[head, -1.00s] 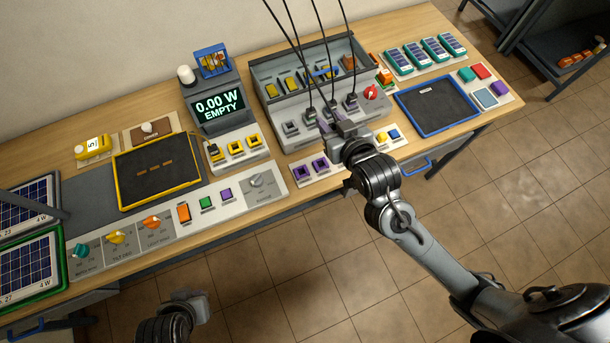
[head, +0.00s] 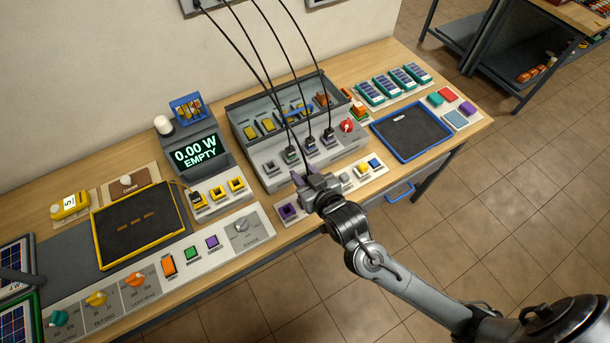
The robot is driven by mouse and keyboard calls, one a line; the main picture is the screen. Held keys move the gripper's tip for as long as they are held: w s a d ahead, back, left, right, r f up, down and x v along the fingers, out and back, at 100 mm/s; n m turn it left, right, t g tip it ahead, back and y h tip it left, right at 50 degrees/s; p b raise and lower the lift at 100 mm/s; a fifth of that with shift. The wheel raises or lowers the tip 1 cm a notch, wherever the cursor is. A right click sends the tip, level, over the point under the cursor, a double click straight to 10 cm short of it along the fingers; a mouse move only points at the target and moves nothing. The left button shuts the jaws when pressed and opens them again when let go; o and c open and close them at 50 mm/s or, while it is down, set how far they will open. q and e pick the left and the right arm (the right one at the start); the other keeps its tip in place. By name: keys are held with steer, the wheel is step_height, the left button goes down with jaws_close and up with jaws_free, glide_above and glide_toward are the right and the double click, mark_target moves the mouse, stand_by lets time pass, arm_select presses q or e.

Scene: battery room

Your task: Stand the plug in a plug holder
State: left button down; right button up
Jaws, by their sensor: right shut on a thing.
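My right gripper (head: 306,183) is over the front of the bench, just in front of the grey socket unit (head: 268,160). It is shut on a plug, which its jaws mostly hide. Purple parts show at the jaw tips, and a black cable runs up from there. A purple-rimmed square holder (head: 288,211) shows empty, to the left of and below the gripper. The holder beside it is hidden behind the gripper. Other black cables end in plugs on the grey unit, such as this one (head: 310,144). My left gripper is out of view.
A red knob (head: 347,125) and a blue-rimmed tray (head: 412,130) lie to the right. Yellow-rimmed sockets (head: 219,192) stand left, below a display (head: 196,154) reading 0.00 W EMPTY. A yellow-rimmed tray (head: 97,235) lies further left. Hanging cables cross above the bench.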

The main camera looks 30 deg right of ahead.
steer(key=b, duration=0.3)
glide_above(284, 206)
steer(key=s+d, duration=0.2)
steer(key=d, duration=0.1)
step_height(284, 206, down, 10)
steer(key=w+a+f+b, duration=0.1)
steer(key=a+f+b, duration=0.1)
steer(key=f, duration=0.1)
steer(key=shift+w+a+f+b, duration=0.15)
steer(key=shift+w+a+b, duration=0.2)
steer(key=shift+w, duration=0.05)
steer(key=shift+w+a, duration=0.1)
steer(key=shift+w+f+b, duration=0.1)
steer(key=shift+f+b, duration=0.1)
steer(key=shift+b, duration=0.3)
step_height(284, 206, down, 3)
steer(key=b, duration=0.3)
steer(key=shift+f+b, duration=0.1)
steer(key=shift+b, duration=0.2)
steer(key=shift+f+b, duration=0.85)
steer(key=shift+b, duration=0.1)
steer(key=shift+p, duration=0.45)
